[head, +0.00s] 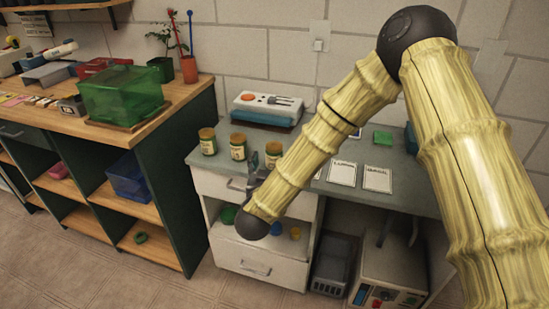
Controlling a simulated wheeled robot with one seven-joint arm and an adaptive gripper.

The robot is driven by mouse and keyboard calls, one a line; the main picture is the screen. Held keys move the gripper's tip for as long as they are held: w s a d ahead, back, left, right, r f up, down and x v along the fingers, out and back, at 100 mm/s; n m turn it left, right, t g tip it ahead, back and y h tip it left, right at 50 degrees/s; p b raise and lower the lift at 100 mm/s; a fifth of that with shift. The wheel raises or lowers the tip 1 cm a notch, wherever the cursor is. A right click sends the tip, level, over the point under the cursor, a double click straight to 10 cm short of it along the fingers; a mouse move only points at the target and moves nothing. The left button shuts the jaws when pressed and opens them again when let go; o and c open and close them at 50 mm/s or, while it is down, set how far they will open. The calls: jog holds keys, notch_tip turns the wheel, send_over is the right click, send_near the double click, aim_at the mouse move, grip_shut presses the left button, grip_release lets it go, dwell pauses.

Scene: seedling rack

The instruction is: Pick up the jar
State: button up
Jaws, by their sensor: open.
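Three similar green jars with tan lids stand in a row on the grey counter (325,150). They are the left jar (207,143), the middle jar (238,148) and the right jar (273,151). My gripper (255,161), small and dark grey, shows in front of the counter's edge, between the middle and right jars in the picture. It is open and appears empty. My arm hides part of it and some of the counter. I cannot tell how far its fingertips are from the jars.
A white and orange device (265,103) stands behind the jars. White cards (377,179) and a green item (383,138) lie right of my arm. An open drawer (255,254) sticks out below. A wooden bench (150,112) with a green bin (120,95) stands left.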

aim_at(273, 157)
jog(key=shift+w+d+f, duration=0.1)
jog(key=shift+w+d, duration=0.1)
jog(key=shift+w, duration=0.95)
jog(key=shift+w+d+f, duration=0.1)
jog(key=shift+w+d, duration=0.05)
jog(key=shift+w, duration=0.95)
jog(key=shift+w+d+f, duration=0.1)
jog(key=shift+w+d, duration=0.1)
jog(key=shift+w, duration=0.95)
jog(key=shift+c, duration=0.2)
jog(key=c, duration=1.1)
